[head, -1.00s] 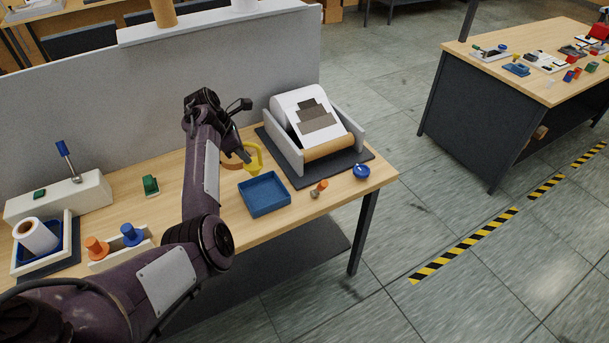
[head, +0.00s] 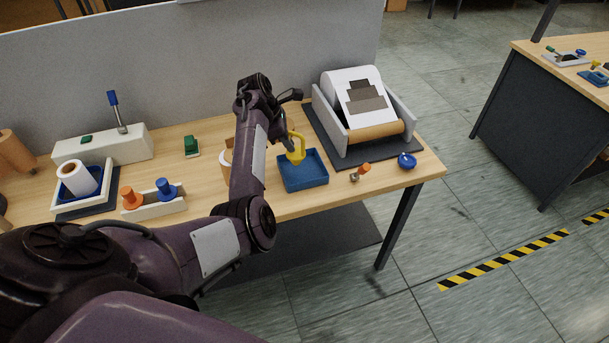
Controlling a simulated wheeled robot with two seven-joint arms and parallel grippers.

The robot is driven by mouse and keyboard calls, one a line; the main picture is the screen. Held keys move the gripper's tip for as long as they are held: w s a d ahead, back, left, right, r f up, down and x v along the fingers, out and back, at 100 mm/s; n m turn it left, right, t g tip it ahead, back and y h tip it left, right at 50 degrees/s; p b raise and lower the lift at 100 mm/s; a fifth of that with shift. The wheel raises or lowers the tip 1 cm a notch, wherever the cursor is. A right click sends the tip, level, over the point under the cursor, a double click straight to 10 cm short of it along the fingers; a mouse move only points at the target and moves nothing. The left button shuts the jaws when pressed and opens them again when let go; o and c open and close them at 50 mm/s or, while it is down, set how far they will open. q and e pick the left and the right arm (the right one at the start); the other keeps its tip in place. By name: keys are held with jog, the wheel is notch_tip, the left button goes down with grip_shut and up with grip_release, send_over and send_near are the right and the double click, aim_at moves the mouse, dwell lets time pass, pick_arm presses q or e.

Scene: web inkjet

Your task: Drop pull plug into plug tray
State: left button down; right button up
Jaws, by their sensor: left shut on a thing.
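The pull plug is a yellow piece with a loop handle (head: 297,149). My left gripper (head: 288,140) is shut on it, and my own wrist hides part of the fingers. The plug tray is a blue open box (head: 304,183) on the wooden bench, right of my forearm. The plug hangs upright at the tray's back left part, over its opening. I cannot tell whether its lower end touches the tray floor. My right gripper is not in view.
A printer unit with a paper roll (head: 362,105) stands behind the tray to the right. An orange-topped knob (head: 363,171) and a blue knob (head: 407,160) are right of the tray. A tan ring-like thing (head: 226,165) is partly behind my arm. Orange and blue plugs sit in a holder (head: 157,209).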

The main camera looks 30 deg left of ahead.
pick_arm(q)
jog(key=c, duration=1.4)
grip_release()
jog(key=shift+c, duration=0.2)
jog(key=b+v, duration=0.1)
jog(key=v, duration=0.6)
jog(key=shift+r, duration=0.35)
jog(key=shift+s+a, duration=0.1)
